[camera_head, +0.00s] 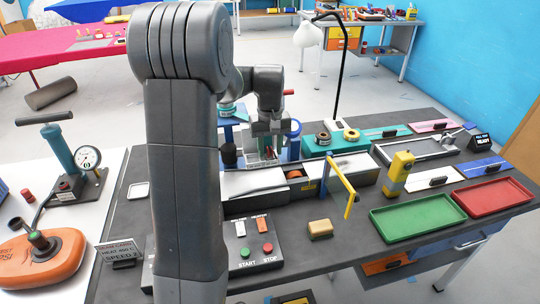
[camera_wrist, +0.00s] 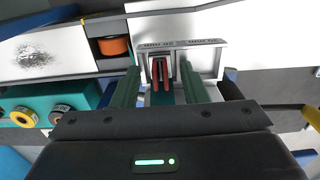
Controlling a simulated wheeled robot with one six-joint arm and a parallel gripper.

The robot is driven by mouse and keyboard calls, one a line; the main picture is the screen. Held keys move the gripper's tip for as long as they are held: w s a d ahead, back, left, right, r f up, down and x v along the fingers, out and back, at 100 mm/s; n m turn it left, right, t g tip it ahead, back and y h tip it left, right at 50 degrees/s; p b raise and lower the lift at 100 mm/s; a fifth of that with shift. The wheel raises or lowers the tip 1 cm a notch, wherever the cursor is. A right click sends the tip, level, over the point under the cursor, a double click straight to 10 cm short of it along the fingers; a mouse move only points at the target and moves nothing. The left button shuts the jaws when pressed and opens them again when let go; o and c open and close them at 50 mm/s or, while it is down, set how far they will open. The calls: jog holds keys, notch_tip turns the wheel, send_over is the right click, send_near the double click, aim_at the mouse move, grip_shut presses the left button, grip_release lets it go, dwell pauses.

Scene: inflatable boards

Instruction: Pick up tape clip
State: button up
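The likely tape clip is a small red, two-pronged piece (camera_wrist: 162,75) in a white holder (camera_wrist: 208,58) with printed lettering, in the wrist view. A bit of red (camera_head: 269,152) shows beneath my gripper in the head view, where most of the holder is hidden. My gripper (camera_wrist: 161,82) points at the holder. Its two green fingers stand wide apart, one on each side of the red piece, with visible gaps to it. My gripper also shows in the head view (camera_head: 264,140), low over the back of the dark bench.
An orange roll (camera_wrist: 115,46) sits in a slot beside the holder. A teal block (camera_wrist: 95,98) carries tape rolls. In the head view, a yellow frame (camera_head: 343,185), a yellow device (camera_head: 398,173), a green tray (camera_head: 376,222) and a red tray (camera_head: 463,201) stand to the right.

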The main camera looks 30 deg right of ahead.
grip_shut()
